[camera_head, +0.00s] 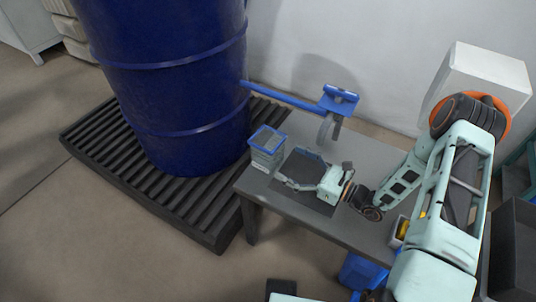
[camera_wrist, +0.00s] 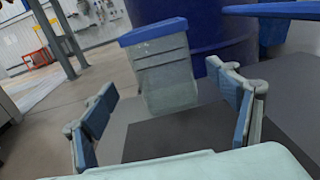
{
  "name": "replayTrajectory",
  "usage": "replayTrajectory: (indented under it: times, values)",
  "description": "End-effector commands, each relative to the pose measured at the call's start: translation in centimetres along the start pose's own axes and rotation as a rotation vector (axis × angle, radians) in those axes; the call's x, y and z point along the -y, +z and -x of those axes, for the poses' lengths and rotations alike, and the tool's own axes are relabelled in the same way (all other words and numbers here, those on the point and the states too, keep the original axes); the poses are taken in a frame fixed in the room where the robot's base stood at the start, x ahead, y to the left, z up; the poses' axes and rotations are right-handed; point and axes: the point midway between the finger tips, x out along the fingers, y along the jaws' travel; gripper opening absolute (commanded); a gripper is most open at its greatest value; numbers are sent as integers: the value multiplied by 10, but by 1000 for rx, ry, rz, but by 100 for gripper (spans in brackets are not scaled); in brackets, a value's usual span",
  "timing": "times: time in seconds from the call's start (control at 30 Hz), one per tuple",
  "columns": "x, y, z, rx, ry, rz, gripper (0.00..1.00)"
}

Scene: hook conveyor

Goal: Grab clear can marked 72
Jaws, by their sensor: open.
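A clear can (camera_head: 266,156) with a blue rim stands upright at the left end of the grey table. It also shows in the wrist view (camera_wrist: 165,82), straight ahead between the fingers. I cannot read a number on it. My gripper (camera_head: 290,168) is open and empty, low over the table, to the right of the can and pointing at it. In the wrist view the two blue-padded fingers (camera_wrist: 168,98) are spread wide, with the can beyond their tips. The gap between fingertips and can is small, and I see no contact.
The grey table (camera_head: 264,196) has a dark mat (camera_head: 307,198) under my gripper. A blue bar with a grey hook (camera_head: 327,128) hangs above, behind the gripper. A large blue drum (camera_head: 180,95) stands on a black slatted pallet (camera_head: 190,215) left of the table.

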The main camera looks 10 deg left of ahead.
Motion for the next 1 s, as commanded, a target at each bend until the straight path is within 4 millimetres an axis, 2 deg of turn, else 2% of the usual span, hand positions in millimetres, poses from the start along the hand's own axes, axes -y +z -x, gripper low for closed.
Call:
replayTrajectory:
  times: [0.03,0.27,0.6,0.87,1.0]
  values:
    - [0,-2,-8,-1,3,1,81]
    - [0,-1,-27,-2,3,1,81]
    - [3,1,-71,-3,3,1,81]
    - [3,2,-74,-3,2,1,81]
    - [3,2,-74,-3,2,1,68]
